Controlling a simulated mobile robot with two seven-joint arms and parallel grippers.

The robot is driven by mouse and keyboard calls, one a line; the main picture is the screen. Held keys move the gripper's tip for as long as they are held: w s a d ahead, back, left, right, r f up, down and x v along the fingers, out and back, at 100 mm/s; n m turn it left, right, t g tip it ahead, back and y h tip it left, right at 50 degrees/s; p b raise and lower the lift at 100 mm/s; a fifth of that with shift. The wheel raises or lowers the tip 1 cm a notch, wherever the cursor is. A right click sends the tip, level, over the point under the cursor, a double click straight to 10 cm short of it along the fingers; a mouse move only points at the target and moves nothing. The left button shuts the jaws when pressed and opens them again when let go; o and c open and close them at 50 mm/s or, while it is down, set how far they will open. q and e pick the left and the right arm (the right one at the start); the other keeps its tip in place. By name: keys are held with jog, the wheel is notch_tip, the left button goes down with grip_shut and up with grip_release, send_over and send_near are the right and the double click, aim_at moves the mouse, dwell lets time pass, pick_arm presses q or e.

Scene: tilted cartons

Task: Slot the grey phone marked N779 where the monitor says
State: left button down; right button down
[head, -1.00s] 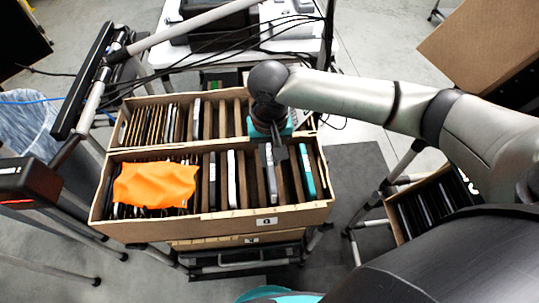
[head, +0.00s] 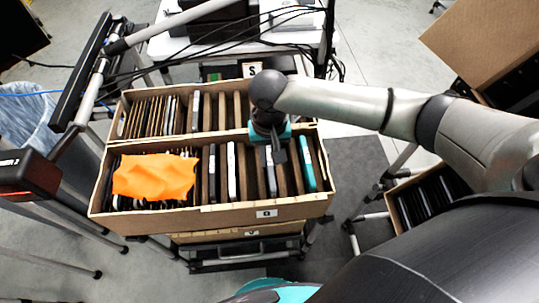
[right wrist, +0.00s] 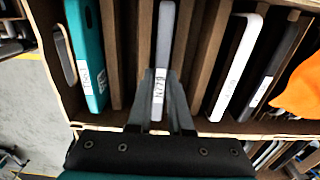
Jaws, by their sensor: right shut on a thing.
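The grey phone marked N779 (right wrist: 163,45) stands on edge in a slot of the front carton (head: 225,219); its white label faces the wrist camera. It also shows in the head view (head: 270,178). My right gripper (right wrist: 159,82) is shut on its near end, with a finger on each side of the label. In the head view the right gripper (head: 278,155) points down into the carton's right part. The monitor (head: 84,75) is seen nearly edge-on at left, and its screen cannot be read. My left gripper is not in view.
A teal phone (right wrist: 86,55) and a white phone (right wrist: 236,65) stand in slots on either side, beyond wooden dividers. An orange cloth (head: 155,177) covers the front carton's left part. A second carton (head: 121,122) adjoins behind. Cables (head: 215,45) hang over the back.

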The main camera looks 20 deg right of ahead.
jog(key=shift+f, duration=0.25)
dwell(0.6)
jog(key=c, duration=0.8)
grip_release()
jog(key=shift+o, duration=0.2)
notch_tip(320, 180, up, 15)
jog(key=p, duration=0.4)
jog(key=shift+r, duration=0.1)
notch_tip(320, 180, up, 7)
jog(key=p, duration=1.1)
